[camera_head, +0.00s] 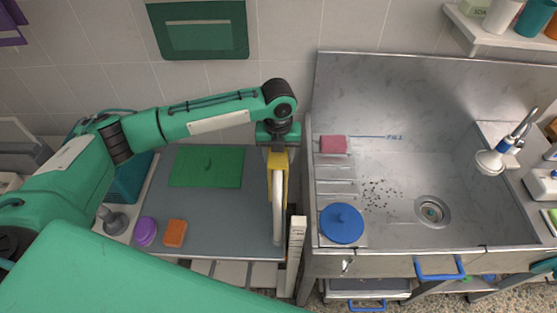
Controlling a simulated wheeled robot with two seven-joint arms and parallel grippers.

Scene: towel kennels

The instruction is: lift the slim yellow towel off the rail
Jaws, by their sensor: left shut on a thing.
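The slim yellow towel (278,164) shows as a narrow yellow piece at the far end of a pale rail-like bar (278,205), beside the sink's left edge. My left gripper (278,148) is directly above the towel, pointing down, and is shut on it. The gripper and wrist hide part of the towel, so I cannot tell whether it still touches the bar. My right gripper is not in view.
A grey counter (215,215) holds a green mat (207,166), an orange block (175,233) and a purple round thing (145,231). The steel sink (400,215) at right has a blue lid (341,223) and a pink sponge (333,145). A shelf (500,38) hangs top right.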

